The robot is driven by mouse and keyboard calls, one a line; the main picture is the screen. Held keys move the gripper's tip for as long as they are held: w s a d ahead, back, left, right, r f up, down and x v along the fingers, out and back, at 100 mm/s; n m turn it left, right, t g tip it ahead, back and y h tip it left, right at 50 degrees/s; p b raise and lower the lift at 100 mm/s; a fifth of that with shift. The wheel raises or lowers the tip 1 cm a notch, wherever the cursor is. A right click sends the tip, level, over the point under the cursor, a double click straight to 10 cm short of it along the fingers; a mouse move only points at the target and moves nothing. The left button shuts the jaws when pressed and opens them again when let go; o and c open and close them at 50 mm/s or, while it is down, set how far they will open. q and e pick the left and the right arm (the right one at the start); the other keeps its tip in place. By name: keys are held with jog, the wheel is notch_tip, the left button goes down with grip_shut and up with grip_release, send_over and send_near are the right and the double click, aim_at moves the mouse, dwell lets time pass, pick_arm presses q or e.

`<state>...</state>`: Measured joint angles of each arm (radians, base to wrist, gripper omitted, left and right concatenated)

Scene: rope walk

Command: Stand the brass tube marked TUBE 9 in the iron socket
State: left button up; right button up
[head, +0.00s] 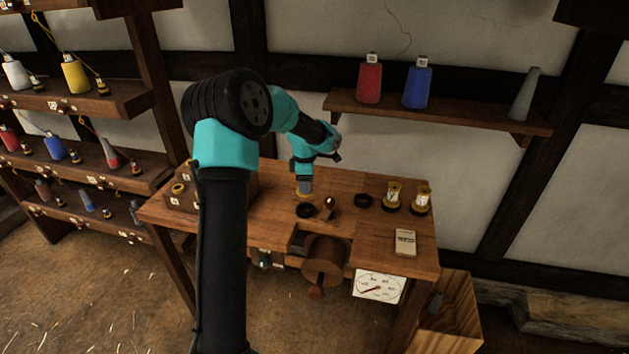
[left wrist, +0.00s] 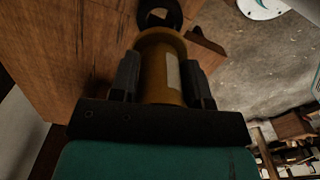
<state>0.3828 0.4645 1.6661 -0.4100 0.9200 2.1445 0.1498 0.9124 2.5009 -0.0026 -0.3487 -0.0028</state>
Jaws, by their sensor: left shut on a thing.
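My left gripper (head: 304,185) is shut on a brass tube (head: 304,194) above the workbench. In the left wrist view the brass tube (left wrist: 158,58) sits between the two dark fingers (left wrist: 160,82). It carries a pale label whose writing I cannot read. A dark ring (head: 305,210), which looks like an iron socket, lies on the bench just in front of the tube's lower end; it also shows past the tube's far end in the left wrist view (left wrist: 172,13). I cannot tell whether tube and ring touch. My right gripper is not in view.
A numbered rack (head: 182,200) stands at left.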

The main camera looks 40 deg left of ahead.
aim_at(305, 196)
pick_arm(q)
jog(key=shift+s+a, duration=0.1)
jog(key=shift+f, duration=0.15)
jog(key=shift+f, duration=2.75)
jog(key=shift+f, duration=0.6)
jog(key=o, duration=0.8)
jog(key=shift+r, duration=5.5)
